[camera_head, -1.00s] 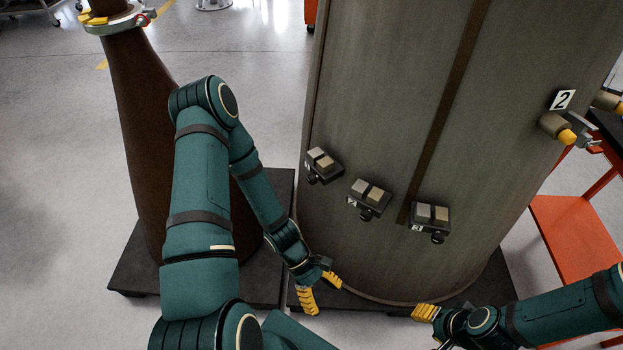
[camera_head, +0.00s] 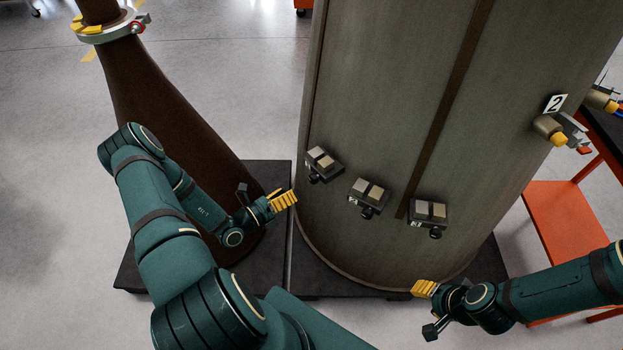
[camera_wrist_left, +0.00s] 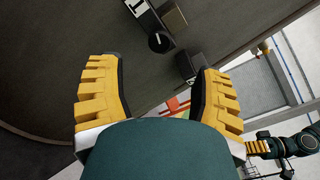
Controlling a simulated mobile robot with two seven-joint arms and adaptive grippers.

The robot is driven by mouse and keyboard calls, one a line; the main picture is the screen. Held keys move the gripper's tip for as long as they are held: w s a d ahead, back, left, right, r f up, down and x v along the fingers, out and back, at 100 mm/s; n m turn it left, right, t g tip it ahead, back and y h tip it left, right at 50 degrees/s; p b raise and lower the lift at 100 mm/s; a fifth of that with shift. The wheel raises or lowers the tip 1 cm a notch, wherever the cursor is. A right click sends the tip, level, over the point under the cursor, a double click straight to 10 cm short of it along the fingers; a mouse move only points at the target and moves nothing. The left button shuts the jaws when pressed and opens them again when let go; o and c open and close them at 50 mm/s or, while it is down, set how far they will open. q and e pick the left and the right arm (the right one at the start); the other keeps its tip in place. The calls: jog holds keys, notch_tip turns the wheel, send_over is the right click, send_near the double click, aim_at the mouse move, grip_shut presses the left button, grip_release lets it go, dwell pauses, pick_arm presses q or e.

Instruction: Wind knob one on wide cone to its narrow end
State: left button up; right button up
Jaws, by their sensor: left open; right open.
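The wide cone (camera_head: 400,110) is the large grey-brown body in the middle of the head view. Three small boxes sit on its side, each with a dark knob below: the left box (camera_head: 323,164), the middle box (camera_head: 368,197) and the right box (camera_head: 428,214). Their labels are hard to read there. The left wrist view shows a dark round knob (camera_wrist_left: 160,42) beside a plate marked 1 (camera_wrist_left: 138,8), beyond my fingertips. My left gripper (camera_head: 284,200) is open and empty, below and left of the left box. My right gripper (camera_head: 424,288) looks empty near the cone's base; it is open.
A slim dark brown cone (camera_head: 165,110) with a ring clamp (camera_head: 112,25) stands at left behind my left arm. A fitting (camera_head: 550,129) by a 2 label projects from the wide cone's right side. An orange cart (camera_head: 570,225) stands at right. Dark plinths lie below.

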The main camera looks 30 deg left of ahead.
aim_at(311, 180)
pick_arm(q)
jog(key=x, duration=0.9)
jog(key=shift+d, duration=0.1)
grip_shut()
